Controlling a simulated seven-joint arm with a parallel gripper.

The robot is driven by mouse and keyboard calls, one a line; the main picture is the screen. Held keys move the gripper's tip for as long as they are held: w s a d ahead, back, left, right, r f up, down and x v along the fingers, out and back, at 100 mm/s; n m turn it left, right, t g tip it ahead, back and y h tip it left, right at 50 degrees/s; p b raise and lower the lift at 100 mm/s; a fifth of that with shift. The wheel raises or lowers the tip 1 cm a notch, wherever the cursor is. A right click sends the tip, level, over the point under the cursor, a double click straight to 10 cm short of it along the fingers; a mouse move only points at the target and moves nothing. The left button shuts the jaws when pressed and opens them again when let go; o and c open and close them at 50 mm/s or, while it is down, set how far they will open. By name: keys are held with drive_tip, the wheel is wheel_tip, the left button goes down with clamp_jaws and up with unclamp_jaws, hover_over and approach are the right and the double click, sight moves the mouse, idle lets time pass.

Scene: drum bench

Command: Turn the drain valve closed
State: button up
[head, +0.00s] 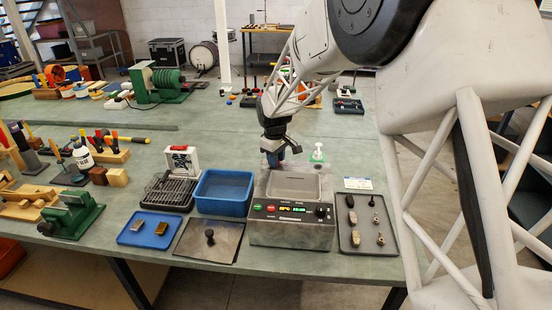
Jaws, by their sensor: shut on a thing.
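The ultrasonic cleaner (290,232) is a grey metal box with an open basin, red and green buttons, a lit green display and a black knob. It stands near the front edge of the bench. My gripper (277,160) reaches down at the back of the cleaner, just behind the basin's rear rim. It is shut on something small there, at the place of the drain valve. The valve itself is hidden behind the gripper and the cleaner, so I cannot tell its handle's angle.
A blue tub (224,192) stands close on the cleaner's left. A dark tray (366,222) with small metal parts lies on its right. A white-topped pump bottle (318,152) stands behind, near my gripper. A black rack (170,191) and a blue tray (150,230) lie farther left.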

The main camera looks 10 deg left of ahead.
drive_tip(key=shift+a, duration=0.15)
drive_tip(key=o, duration=0.9)
drive_tip(key=shift+s+r, duration=0.15)
drive_tip(key=shift+r, duration=1.75)
drive_tip(key=shift+s+r, duration=0.1)
drive_tip(key=shift+r, duration=1.9)
